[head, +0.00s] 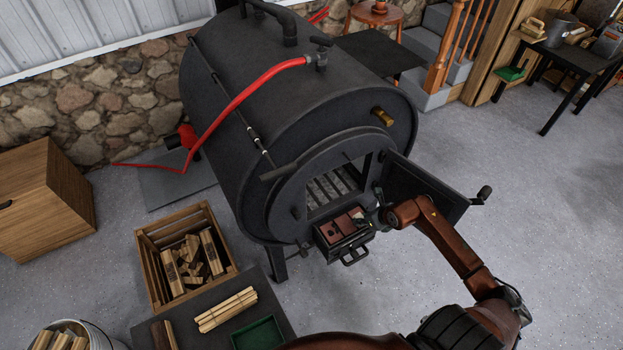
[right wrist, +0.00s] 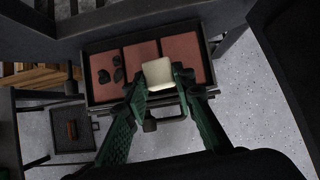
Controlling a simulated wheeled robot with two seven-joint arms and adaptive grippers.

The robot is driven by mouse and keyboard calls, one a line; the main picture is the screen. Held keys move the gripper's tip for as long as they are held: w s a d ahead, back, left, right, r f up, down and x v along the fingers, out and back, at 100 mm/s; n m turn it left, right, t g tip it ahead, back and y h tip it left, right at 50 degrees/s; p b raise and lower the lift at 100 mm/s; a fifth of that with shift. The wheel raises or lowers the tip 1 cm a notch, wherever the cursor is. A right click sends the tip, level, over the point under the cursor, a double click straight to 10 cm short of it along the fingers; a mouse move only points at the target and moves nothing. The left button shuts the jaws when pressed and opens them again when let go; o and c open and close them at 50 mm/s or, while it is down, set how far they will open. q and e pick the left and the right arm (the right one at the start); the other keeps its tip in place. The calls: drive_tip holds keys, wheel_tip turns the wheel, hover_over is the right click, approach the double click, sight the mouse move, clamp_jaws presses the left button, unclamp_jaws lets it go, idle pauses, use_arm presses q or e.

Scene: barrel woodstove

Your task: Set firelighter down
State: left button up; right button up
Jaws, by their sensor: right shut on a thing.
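The firelighter is a small cream-white block (right wrist: 158,74). My right gripper (right wrist: 159,79) is shut on it, with one green finger on each side. In the right wrist view the block is over the pulled-out drawer (right wrist: 95,98) with reddish panels, in front of the seam between the middle and right panels. I cannot tell whether it touches the panels. My left gripper is not in view.
Black lumps (right wrist: 112,76) lie on the drawer's left panel. The barrel stove (head: 270,110) stands behind, its door (head: 425,190) swung open to the right. A wooden crate (head: 150,240) of wood and a dark table (head: 285,325) with a green tray (head: 258,335) are left.

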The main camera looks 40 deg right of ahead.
drive_tip(key=shift+w+d+m, duration=0.35)
drive_tip(key=shift+d+m, duration=0.05)
drive_tip(key=shift+d, duration=0.4)
drive_tip(key=w+b, duration=0.1)
drive_tip(key=w, duration=0.2)
drive_tip(key=w+b, duration=0.1)
drive_tip(key=w, duration=0.2)
drive_tip(key=shift+w+d+f, duration=0.1)
drive_tip(key=shift+w+d, duration=0.05)
drive_tip(key=shift+d, duration=0.05)
drive_tip(key=w, duration=0.2)
drive_tip(key=w+b, duration=0.1)
drive_tip(key=w, duration=0.3)
drive_tip(key=shift+w+d+b, duration=0.3)
drive_tip(key=shift+w+d, duration=0.05)
drive_tip(key=shift+w, duration=0.55)
drive_tip(key=w, duration=0.1)
drive_tip(key=w+f+b, duration=0.1)
drive_tip(key=w, duration=0.1)
drive_tip(key=shift+d+b, duration=0.2)
drive_tip(key=shift+b, duration=0.1)
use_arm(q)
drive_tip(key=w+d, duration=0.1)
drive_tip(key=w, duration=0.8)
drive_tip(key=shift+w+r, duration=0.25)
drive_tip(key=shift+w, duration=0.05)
use_arm(e)
drive_tip(key=shift+f, duration=0.15)
drive_tip(key=shift+f, duration=0.1)
